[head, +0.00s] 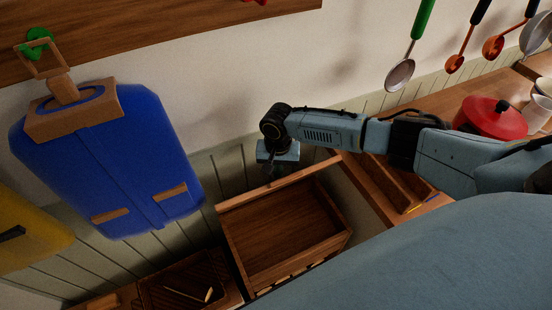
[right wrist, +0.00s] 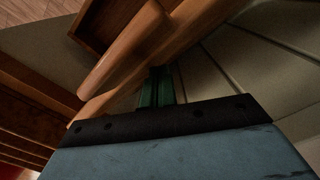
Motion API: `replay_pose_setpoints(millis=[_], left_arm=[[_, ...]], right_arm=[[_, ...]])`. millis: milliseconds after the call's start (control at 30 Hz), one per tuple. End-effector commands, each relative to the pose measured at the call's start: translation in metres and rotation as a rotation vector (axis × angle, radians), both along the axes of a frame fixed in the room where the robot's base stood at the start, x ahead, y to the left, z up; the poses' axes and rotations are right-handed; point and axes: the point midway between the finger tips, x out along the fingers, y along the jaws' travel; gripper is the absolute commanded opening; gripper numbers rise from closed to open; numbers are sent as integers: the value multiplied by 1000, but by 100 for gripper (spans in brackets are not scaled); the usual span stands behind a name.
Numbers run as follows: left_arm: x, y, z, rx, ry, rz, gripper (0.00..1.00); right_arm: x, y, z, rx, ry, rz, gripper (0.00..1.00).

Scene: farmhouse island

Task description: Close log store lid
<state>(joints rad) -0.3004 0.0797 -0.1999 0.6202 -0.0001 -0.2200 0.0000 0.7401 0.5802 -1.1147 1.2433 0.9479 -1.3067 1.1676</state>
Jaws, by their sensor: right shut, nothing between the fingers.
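The log store (head: 237,255) is a brown wooden box low in the middle of the head view, its inside open to view. Its lid (head: 290,181) seems to stand raised at the back, seen nearly edge-on as a pale wooden strip. My right gripper (head: 271,174) is shut and empty, pointing down at the wall side of that strip. In the right wrist view, the closed fingers (right wrist: 157,88) are close to a wooden edge (right wrist: 190,40); I cannot tell whether they touch it. My left gripper is not in view.
A blue coat-like item (head: 110,165) hangs on the wall at left, beside a yellow one (head: 30,235). A wooden crate (head: 180,282) stands left of the store. At right is a wooden counter with a red pot (head: 488,118); utensils hang above it.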

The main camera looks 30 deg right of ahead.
Motion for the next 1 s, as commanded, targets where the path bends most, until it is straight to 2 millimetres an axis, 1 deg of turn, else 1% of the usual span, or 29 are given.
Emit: replay_pose_setpoints(millis=[167, 333, 400, 500, 867, 1000], left_arm=[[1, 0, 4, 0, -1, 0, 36], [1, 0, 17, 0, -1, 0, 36], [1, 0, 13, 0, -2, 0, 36], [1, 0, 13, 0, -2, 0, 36], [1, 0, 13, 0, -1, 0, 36], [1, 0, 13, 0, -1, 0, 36]], right_arm=[[-5, 0, -2, -1, 3, 0, 0], [-26, 1, -8, 0, 5, 1, 0], [-33, 1, -14, -1, 4, 0, 0], [-40, 2, -17, -1, 3, 1, 0], [-42, 2, -18, 0, 1, 0, 0], [-51, 2, -24, -1, 4, 0, 0]])
